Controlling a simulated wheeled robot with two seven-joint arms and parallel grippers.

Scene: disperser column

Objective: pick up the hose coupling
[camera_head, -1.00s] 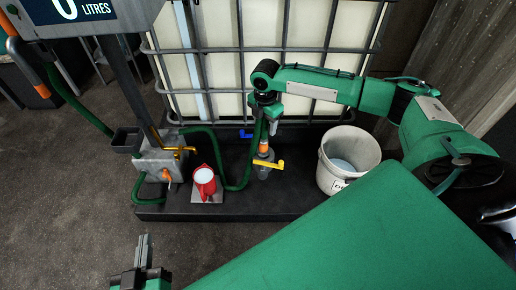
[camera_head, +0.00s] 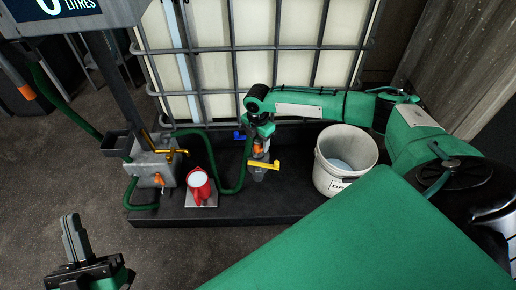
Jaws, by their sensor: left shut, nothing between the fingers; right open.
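The hose coupling appears to be the grey piece with an orange band (camera_head: 257,150), upright at the end of the green hose (camera_head: 243,172). A yellow lever (camera_head: 264,165) sits just below the band. My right gripper (camera_head: 266,143) is open and points down right at the coupling's top, partly covering it. I cannot tell whether its fingers are around the coupling or beside it. My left gripper (camera_head: 75,238) is shut and empty at the lower left, over the floor and well away from the coupling.
A caged white tank (camera_head: 210,60) stands behind. The grey floor at the lower left is clear.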

